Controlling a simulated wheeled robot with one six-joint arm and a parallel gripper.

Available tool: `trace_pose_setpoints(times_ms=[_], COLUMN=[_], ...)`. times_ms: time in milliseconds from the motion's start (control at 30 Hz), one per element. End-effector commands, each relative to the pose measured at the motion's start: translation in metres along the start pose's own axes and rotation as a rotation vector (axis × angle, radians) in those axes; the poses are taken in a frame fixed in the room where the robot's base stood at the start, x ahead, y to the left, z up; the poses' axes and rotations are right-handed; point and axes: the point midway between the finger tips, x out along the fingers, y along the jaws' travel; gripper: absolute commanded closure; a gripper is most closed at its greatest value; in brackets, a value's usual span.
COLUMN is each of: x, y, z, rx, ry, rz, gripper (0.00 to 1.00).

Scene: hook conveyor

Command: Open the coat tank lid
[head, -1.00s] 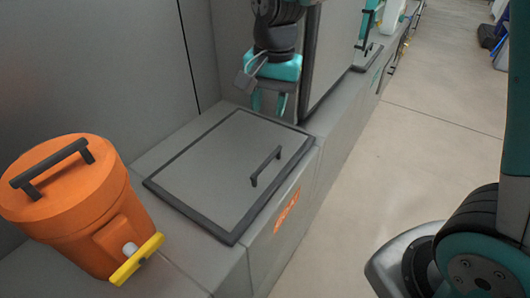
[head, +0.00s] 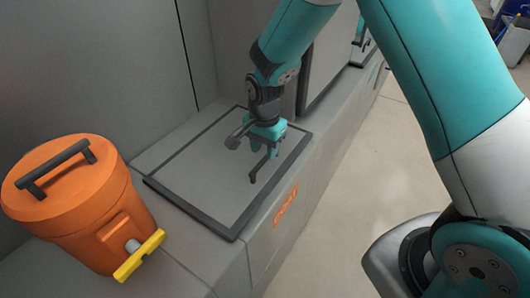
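The coat tank lid (head: 205,175) is a flat grey panel with a dark frame, lying closed on the grey counter. Its dark bar handle (head: 257,170) is near the right side of the lid, partly hidden by my gripper. My gripper (head: 264,150), teal and pointing down, is at the far end of the handle. Its fingers appear to be around or just over the bar, but I cannot tell whether they touch it or how far they are apart.
An orange drum (head: 80,205) with a dark handle and a yellow tap stands on the counter at the left. A raised grey panel (head: 327,60) stands behind the lid. Open floor (head: 345,185) lies to the right of the counter.

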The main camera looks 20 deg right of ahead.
Motion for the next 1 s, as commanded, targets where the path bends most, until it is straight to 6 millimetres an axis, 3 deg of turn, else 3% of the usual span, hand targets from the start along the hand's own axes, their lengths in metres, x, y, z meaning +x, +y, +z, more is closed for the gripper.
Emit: trace_pose_setpoints(times_ms=[200,533,700,1000], x=[0.022,0.026,0.026,0.022], y=[0.000,-0.001,-0.001,0.000], z=[0.000,0.000,0.000,-0.002], rx=[0.000,-0.001,-0.001,0.003], ry=[0.000,0.000,0.000,0.001], rz=[0.000,-0.001,-0.001,0.004], gripper=[0.62,0.62,0.98,1.00])
